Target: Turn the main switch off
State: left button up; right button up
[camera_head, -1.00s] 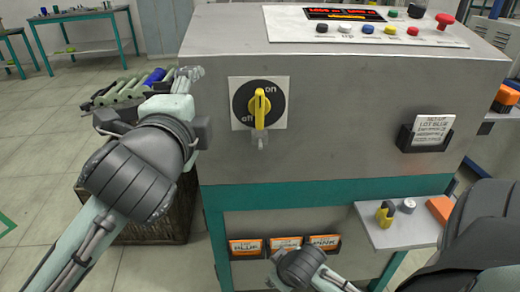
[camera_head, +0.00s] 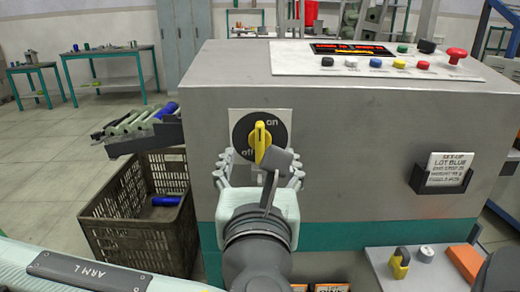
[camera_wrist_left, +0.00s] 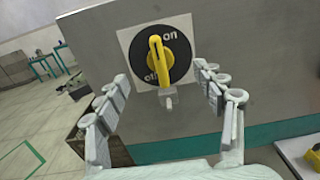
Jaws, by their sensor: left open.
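The main switch is a black round dial (camera_head: 242,131) with a yellow handle (camera_head: 261,137) on a white plate, on the machine's grey front. The handle stands about upright, with "on" at its upper right and "off" at its lower left. My left gripper (camera_head: 259,164) is in front of the switch, its fingers spread and empty. In the left wrist view the yellow handle (camera_wrist_left: 157,58) lies between and beyond the open fingers (camera_wrist_left: 163,78); I see no contact. A small grey tab (camera_wrist_left: 168,99) is below the dial. My right gripper is not in view.
A button panel (camera_head: 375,62) with a red mushroom button is on top of the machine. A card holder (camera_head: 441,185) is right of the switch. A brown crate (camera_head: 140,225) stands at left below a roller rack (camera_head: 140,128). A shelf (camera_head: 432,275) holds small parts.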

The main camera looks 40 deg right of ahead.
aim_at(260, 147)
pick_arm(q)
jog(key=x, duration=0.3)
jog(key=shift+w+d, duration=0.15)
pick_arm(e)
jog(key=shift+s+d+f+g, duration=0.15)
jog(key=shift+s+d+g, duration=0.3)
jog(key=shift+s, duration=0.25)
pick_arm(q)
jog(key=shift+w+d, duration=0.1)
jog(key=shift+w, duration=0.05)
jog(key=shift+x, duration=0.95)
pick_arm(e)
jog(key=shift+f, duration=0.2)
pick_arm(q)
jog(key=shift+c, duration=0.5)
